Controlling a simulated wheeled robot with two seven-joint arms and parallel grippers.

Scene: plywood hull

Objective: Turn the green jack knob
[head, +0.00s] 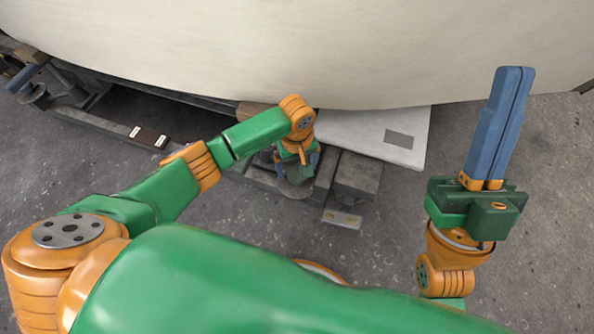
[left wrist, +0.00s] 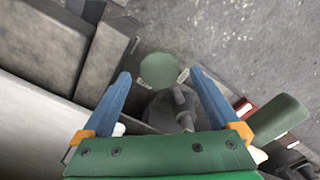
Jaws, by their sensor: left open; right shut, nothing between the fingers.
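The green jack knob (left wrist: 158,70) shows in the left wrist view as a round, dull green disc above a grey jack body (left wrist: 160,108). My left gripper (left wrist: 161,74) is open, with one blue finger on each side of the knob. Gaps show between the fingers and the knob, and I cannot tell how far its tips are from it in depth. In the head view my left gripper (head: 297,172) points down at the jack beside the hull, and its own arm hides the knob. My right gripper (head: 515,70) is shut and empty, raised at the right.
The pale hull (head: 300,45) curves overhead along the back. Dark blocks (head: 358,176) and a white panel (head: 375,135) stand right of the jack. A dark red box (head: 148,137) lies on the beam at left. Concrete floor at right is clear.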

